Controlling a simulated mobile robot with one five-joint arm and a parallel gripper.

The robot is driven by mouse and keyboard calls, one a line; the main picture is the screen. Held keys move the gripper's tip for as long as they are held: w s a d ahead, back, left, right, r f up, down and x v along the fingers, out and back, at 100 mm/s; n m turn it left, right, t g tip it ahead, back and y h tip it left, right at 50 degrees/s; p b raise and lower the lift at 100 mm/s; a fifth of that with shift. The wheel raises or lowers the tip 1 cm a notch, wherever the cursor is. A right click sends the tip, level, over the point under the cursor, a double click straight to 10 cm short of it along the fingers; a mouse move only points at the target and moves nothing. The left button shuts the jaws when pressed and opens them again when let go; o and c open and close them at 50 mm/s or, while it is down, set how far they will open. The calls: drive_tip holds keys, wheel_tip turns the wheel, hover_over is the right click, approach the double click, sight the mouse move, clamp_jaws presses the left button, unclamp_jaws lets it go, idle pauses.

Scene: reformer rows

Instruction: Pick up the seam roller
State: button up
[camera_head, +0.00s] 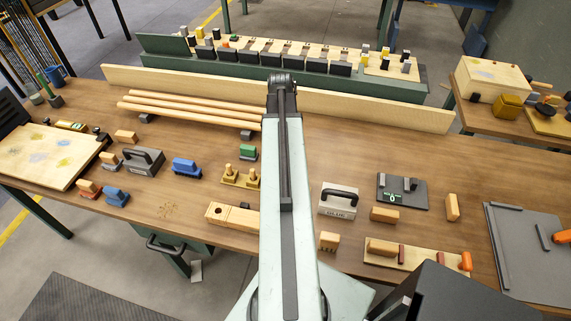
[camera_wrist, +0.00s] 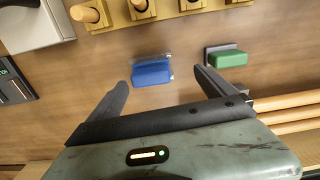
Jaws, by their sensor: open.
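My gripper (camera_wrist: 162,88) is open in the wrist view, its two dark fingers apart and empty. A small blue block-like thing with a greyish edge (camera_wrist: 152,73) lies on the table, seen between and just beyond the fingertips. A green block on a dark base (camera_wrist: 228,58) lies to its right, past the right fingertip. I cannot tell for sure which thing is the seam roller; no roller shape is clear. In the head view my arm hides the gripper and the blue thing, while the green block (camera_head: 248,152) shows left of the arm.
Wooden dowels (camera_head: 190,112) lie left of my arm, and a wooden piece with pegs (camera_head: 240,178) stands nearby. Another blue block (camera_head: 186,167) lies farther left. A glue box with a black handle (camera_head: 338,203) and a dark plate (camera_head: 402,191) are to the right.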

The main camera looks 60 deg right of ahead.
drive_tip(key=shift+s+d+f+m, duration=0.2)
drive_tip(key=shift+s+d+m, duration=0.2)
drive_tip(key=shift+s+d, duration=0.6)
drive_tip(key=f+b, duration=0.8)
drive_tip(key=shift+w+a, duration=0.1)
drive_tip(key=shift+a, duration=0.2)
drive_tip(key=shift+r, duration=0.1)
drive_tip(key=c, duration=1.6)
wheel_tip(320, 180, up, 10)
drive_tip(key=p, duration=1)
drive_tip(key=shift+r, duration=0.2)
drive_tip(key=shift+f, duration=0.1)
